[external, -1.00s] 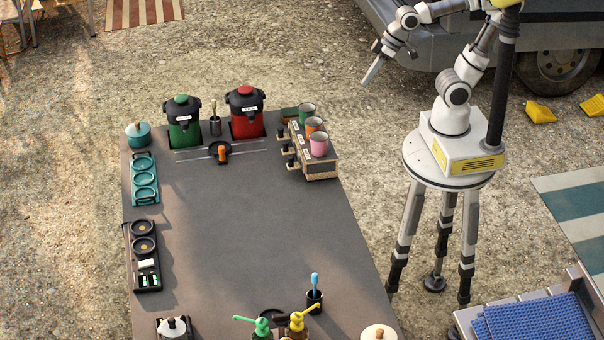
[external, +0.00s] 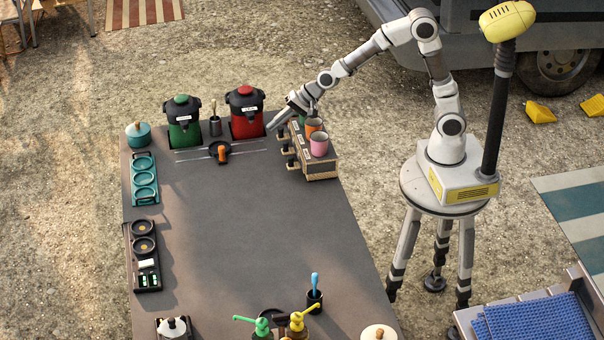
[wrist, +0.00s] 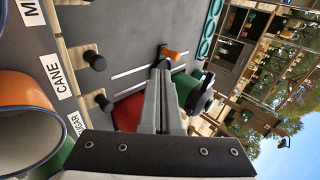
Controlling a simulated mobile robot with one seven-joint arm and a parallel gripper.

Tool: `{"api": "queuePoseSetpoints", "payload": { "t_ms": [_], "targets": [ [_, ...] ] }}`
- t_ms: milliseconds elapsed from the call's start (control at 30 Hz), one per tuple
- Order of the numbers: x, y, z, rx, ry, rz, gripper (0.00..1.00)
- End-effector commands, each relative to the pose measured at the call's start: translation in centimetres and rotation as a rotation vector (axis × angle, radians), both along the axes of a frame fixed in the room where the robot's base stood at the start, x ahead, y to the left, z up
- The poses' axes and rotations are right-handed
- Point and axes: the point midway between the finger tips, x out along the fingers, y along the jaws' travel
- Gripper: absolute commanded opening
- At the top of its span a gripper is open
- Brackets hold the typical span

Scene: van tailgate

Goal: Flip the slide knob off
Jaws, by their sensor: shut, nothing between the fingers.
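The slide knob, an orange handle (external: 222,153) on a black carriage, sits about midway along two thin pale rails (external: 190,155) on the grey table. In the wrist view the orange handle (wrist: 176,54) shows just beyond my fingertips, with part of its black base hidden by the fingers. My gripper (external: 271,127) is shut and empty. It is above the back right of the table, beside the red urn and right of the knob, apart from it. In the wrist view my closed fingers (wrist: 164,72) point toward the knob.
A red urn (external: 246,122) and a green urn (external: 183,130) stand behind the rails. A wooden rack (external: 318,168) with black knobs and cups (external: 319,146) is under and beside my gripper; its labels include CANE and SUGAR (wrist: 75,121). The table middle (external: 250,230) is clear.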

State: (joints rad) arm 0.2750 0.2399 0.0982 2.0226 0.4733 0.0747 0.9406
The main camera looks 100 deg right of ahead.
Motion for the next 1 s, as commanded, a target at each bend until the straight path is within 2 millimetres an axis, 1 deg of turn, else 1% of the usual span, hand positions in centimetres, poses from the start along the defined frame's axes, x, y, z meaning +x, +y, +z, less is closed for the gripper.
{"api": "queuePoseSetpoints", "payload": {
  "t_ms": [33,100,200,567,733,867,1000],
  "targets": [
    [0.6,-0.6,-1.3,0.021,-0.005,-0.033,0.00],
    [1.1,-1.2,-2.1,0.042,-0.014,-0.070,0.00],
    [1.6,-1.7,-2.7,0.060,-0.024,-0.101,0.00],
    [1.8,-1.8,-2.8,0.068,-0.027,-0.112,0.00],
    [2.2,-1.9,-3.3,0.066,-0.026,-0.111,0.00],
    [3.4,-2.1,-4.5,0.066,-0.025,-0.111,0.00],
    [5.2,-2.4,-6.2,0.066,-0.025,-0.111,0.00]
  ]
}}
